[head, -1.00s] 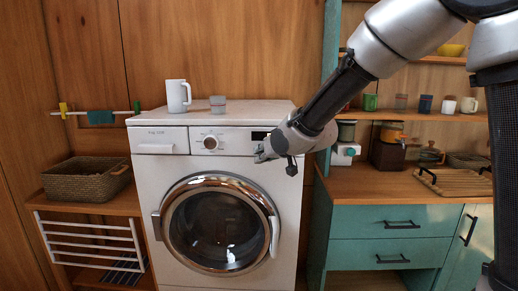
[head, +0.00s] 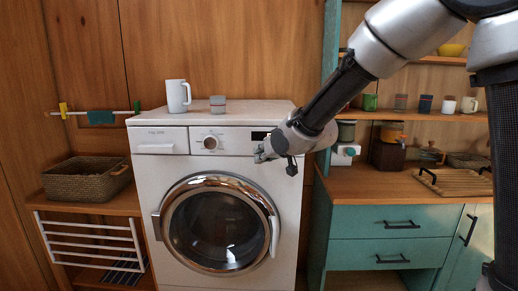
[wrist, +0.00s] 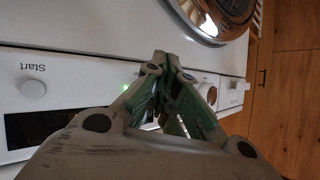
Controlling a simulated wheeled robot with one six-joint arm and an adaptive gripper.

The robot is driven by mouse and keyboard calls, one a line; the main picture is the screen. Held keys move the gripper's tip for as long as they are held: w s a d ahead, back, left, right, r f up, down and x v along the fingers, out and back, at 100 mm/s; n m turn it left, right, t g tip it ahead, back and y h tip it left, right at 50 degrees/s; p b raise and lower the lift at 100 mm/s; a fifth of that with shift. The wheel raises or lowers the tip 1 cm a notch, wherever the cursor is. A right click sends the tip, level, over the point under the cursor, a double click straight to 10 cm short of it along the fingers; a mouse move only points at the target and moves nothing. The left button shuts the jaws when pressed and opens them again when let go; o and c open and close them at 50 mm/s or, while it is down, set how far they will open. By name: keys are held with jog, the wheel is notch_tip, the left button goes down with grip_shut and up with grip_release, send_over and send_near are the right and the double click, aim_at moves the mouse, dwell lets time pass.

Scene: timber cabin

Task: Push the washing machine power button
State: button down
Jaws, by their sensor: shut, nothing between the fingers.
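The white washing machine (head: 150,173) stands against the timber wall with its round door shut. Its control panel (head: 231,138) has a round dial (head: 210,143) and a dark display (head: 260,136). My gripper (head: 262,153) is shut and empty, at the panel just below the display. In the wrist view my closed fingertips (wrist: 167,62) are over the panel; I cannot tell if they touch it. A small green light (wrist: 127,87) glows beside the fingers. A round button (wrist: 33,88) is marked "Start". I cannot make out the power button; the fingers hide part of the panel.
A wicker basket (head: 87,181) sits on a shelf to the left. A teal cabinet (head: 345,222) with a wooden counter stands close on the right.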

dwell(0.3)
jog(key=shift+w, duration=0.45)
jog(key=shift+w, duration=0.15)
dwell(0.3)
jog(key=shift+s, duration=0.65)
jog(key=s, duration=0.6)
